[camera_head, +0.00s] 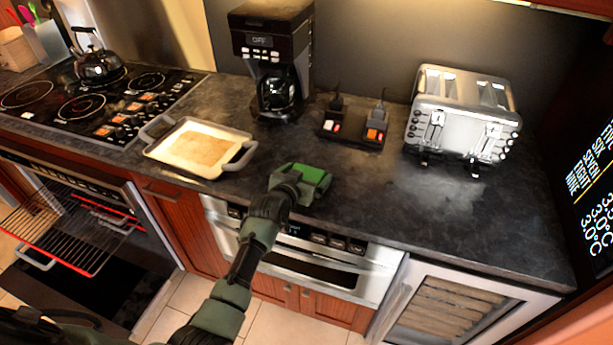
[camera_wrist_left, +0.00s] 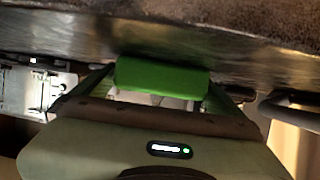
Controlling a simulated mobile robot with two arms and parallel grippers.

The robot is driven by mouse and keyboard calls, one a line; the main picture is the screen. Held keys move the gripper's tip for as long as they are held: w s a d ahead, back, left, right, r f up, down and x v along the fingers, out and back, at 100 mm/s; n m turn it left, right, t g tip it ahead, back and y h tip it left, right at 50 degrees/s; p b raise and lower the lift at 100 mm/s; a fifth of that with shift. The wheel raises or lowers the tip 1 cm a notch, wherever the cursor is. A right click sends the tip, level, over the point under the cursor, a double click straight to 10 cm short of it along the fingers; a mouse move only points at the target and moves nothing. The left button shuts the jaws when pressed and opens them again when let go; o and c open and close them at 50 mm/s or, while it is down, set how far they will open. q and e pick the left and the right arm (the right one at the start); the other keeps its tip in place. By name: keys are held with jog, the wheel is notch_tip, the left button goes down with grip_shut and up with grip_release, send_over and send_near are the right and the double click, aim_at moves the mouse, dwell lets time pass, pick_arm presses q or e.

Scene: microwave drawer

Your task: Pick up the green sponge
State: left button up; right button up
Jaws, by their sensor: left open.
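The green sponge (camera_head: 310,173) is near the front edge of the dark countertop (camera_head: 400,215), to the right of the baking dish. My left gripper (camera_head: 303,182) reaches it from the front, its fingers close around it. In the left wrist view the sponge (camera_wrist_left: 162,77) appears as a bright green block between the two spread fingers of my left gripper (camera_wrist_left: 160,92). The jaws are open. I cannot tell whether the fingers touch the sponge, and its underside is hidden. My right gripper is not in view.
A baking dish (camera_head: 190,150) stands left of the sponge. A coffee maker (camera_head: 275,65), a black switch box (camera_head: 352,128) and a toaster (camera_head: 460,115) stand behind it. The oven (camera_head: 75,225) is open at left, its rack out. The counter's right front is clear.

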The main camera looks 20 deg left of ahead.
pick_arm(q)
jog(key=c, duration=1.1)
jog(key=shift+c, duration=0.2)
